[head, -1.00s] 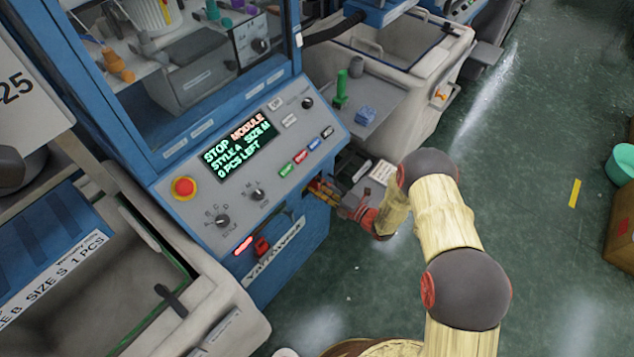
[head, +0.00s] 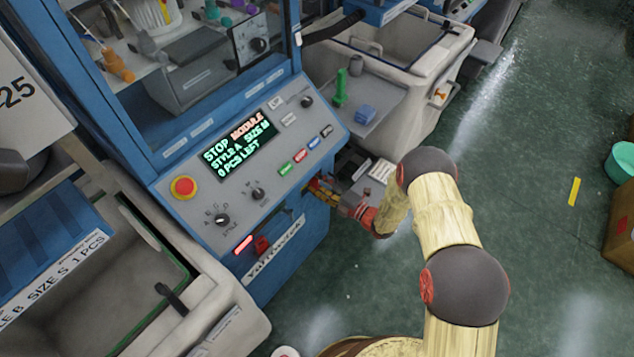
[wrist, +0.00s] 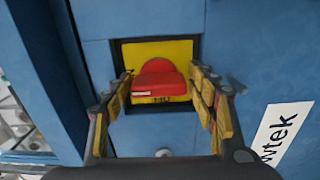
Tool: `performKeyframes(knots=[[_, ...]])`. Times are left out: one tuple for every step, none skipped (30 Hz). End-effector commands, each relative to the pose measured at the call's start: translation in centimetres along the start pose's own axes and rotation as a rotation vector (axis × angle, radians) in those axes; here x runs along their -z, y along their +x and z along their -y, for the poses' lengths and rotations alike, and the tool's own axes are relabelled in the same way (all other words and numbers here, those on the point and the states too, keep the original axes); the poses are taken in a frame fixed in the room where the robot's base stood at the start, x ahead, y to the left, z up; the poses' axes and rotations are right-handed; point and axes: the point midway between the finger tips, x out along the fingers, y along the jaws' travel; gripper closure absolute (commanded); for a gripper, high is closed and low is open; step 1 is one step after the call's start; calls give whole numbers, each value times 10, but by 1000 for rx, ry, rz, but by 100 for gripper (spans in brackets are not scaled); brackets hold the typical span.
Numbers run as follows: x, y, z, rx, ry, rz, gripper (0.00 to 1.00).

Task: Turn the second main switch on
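In the wrist view a red switch handle (wrist: 159,80) sits on a yellow plate (wrist: 181,50) in a dark square frame on a blue panel. Small dark marks below the handle are too small to read. My gripper (wrist: 164,92) is open, with one finger on each side of the red handle and gaps between. In the head view my gripper (head: 322,190) is at the right end of the blue machine's front (head: 300,245), under the grey control panel. The switch it faces is hidden there by the gripper.
The control panel's display (head: 238,148) reads STOP MODULE, 0 PCS LEFT. A red emergency button (head: 184,187) and a lower red knob (head: 262,245) are left of my gripper. A white label (wrist: 284,135) is beside the switch.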

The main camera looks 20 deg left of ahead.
Motion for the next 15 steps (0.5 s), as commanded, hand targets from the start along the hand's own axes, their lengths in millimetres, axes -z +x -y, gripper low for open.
performKeyframes(knots=[[0,0,0,0,0,-1,42],[0,0,0,0,0,-1,42],[0,0,0,-1,-1,-1,42],[0,0,0,-1,-1,-1,42],[0,0,0,-1,-1,-1,42],[0,0,0,-1,-1,-1,42],[0,-1,0,-1,-1,-1,42],[0,-2,0,-1,-1,-1,42],[0,-4,0,0,0,0,42],[0,-7,0,0,0,1,42],[-1,-10,0,0,0,2,42],[-1,-16,-1,0,0,2,42],[-1,-20,-1,-1,0,1,42],[-1,-26,-1,-1,0,2,42],[-2,-34,-1,-1,0,4,42]])
